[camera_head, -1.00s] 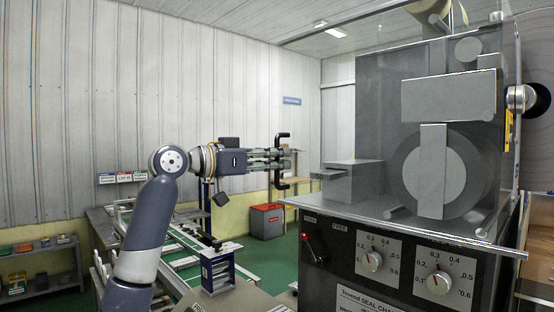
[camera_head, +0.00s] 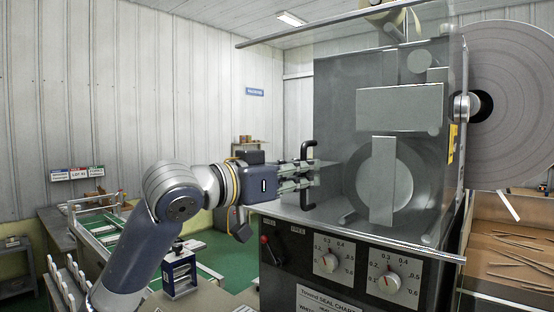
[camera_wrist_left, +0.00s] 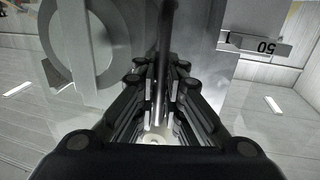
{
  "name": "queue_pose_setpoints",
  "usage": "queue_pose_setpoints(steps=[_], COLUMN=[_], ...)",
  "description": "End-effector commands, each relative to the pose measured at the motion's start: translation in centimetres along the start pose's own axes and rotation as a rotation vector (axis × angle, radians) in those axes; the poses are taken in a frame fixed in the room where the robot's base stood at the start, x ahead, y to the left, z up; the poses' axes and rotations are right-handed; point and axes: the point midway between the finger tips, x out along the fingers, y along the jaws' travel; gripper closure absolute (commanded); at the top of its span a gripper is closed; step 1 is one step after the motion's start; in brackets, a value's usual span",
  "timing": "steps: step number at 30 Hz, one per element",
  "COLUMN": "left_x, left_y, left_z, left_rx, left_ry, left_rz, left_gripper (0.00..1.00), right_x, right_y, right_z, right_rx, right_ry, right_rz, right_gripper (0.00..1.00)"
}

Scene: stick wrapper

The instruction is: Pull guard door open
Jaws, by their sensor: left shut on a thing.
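The clear guard door (camera_head: 395,238) stands at the front of the grey wrapping machine, with metal rails along its top and bottom edges. Its black C-shaped handle (camera_head: 309,150) is at the left side. My left gripper (camera_head: 306,178) comes in from the left and is shut on the upright bar of the handle. In the left wrist view, the dark handle bar (camera_wrist_left: 166,30) runs between the fingers (camera_wrist_left: 158,95). Through the clear panel, a round disc with a vertical bar (camera_head: 383,180) shows. My right gripper is not in view.
The control panel with two dials (camera_head: 330,262) and a red-tipped lever (camera_head: 265,240) lies below the gripper. A large grey reel (camera_head: 515,105) stands at right, above a brown tray of sticks (camera_head: 510,250). A conveyor (camera_head: 95,235) lies behind my left arm.

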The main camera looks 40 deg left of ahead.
Motion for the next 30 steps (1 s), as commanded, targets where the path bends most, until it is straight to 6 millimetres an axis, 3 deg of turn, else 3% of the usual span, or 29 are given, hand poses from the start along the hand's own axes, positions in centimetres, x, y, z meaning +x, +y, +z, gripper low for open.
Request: queue_pose_setpoints(steps=[6, 18, 19, 20, 30], left_x=[0.5, 0.6, 0.6, 0.6, 0.4], left_y=[2.2, 2.5, 2.5, 2.5, 2.4], left_z=[0.1, 0.3, 0.3, 0.3, 0.1], left_rx=[0.0, -0.001, -0.001, -0.001, 0.0], left_ry=[-0.006, -0.006, -0.006, -0.006, -0.002], left_rz=[0.002, 0.001, 0.001, 0.001, -0.001], left_gripper=[1.0, 1.0, 0.87, 0.82, 0.82], right_x=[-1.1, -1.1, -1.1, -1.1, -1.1], right_y=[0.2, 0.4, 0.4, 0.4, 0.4], right_z=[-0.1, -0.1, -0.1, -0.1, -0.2], right_rx=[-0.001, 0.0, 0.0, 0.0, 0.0], right_ry=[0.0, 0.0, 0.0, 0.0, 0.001], right_rz=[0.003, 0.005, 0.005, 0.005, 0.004], right_gripper=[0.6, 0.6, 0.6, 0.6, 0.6])
